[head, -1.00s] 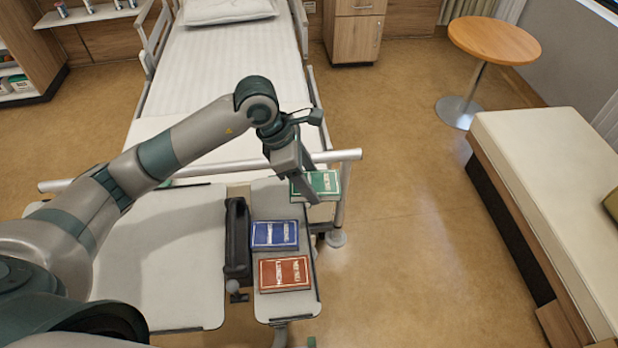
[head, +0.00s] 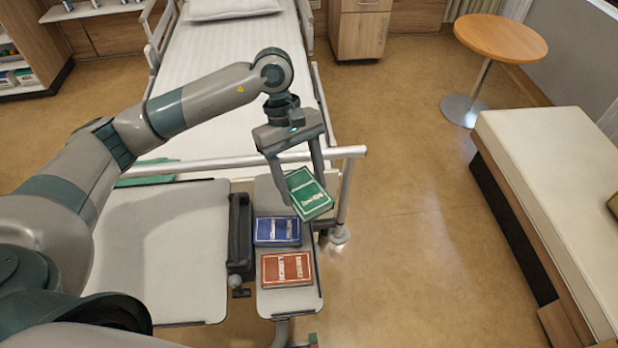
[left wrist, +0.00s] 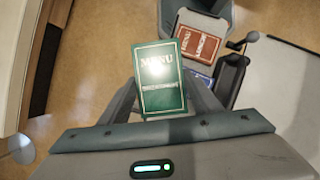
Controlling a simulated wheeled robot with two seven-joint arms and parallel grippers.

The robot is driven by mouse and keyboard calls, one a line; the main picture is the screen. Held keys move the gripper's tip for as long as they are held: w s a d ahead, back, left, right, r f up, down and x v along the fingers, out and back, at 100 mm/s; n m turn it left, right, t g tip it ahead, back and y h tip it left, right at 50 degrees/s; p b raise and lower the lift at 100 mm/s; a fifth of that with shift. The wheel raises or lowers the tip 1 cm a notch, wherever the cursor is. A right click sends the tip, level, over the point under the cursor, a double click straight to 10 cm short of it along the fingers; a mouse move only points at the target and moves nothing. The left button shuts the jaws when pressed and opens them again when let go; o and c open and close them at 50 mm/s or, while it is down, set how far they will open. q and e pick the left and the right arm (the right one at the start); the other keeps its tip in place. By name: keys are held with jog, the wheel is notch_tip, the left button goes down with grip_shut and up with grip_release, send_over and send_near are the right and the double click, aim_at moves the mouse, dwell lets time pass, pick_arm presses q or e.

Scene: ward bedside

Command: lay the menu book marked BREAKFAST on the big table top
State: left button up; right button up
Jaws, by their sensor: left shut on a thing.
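A green menu book (head: 311,195) is held between the fingers of my left gripper (head: 303,186), tilted and raised near the far end of the small side table top (head: 290,303). In the left wrist view the green book (left wrist: 162,80) shows MENU, with a smaller second line too blurred to read surely. The big table top (head: 165,250) is the bare, light grey panel to the left. My right gripper is out of view.
A blue menu book (head: 278,231) and a red menu book (head: 287,269) lie on the small top. A dark raised bar (head: 240,235) separates the two tops. The bed's end rail (head: 345,152) stands just behind the held book.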

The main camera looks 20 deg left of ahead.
pick_arm(q)
jog(key=s+a+r+m+g+y, duration=0.1)
jog(key=s+a+r+m+y, duration=0.2)
jog(key=m, duration=0.7)
jog(key=shift+s+a+r+g+y, duration=0.3)
jog(key=shift+a+r+g, duration=0.1)
jog(key=shift+r, duration=0.15)
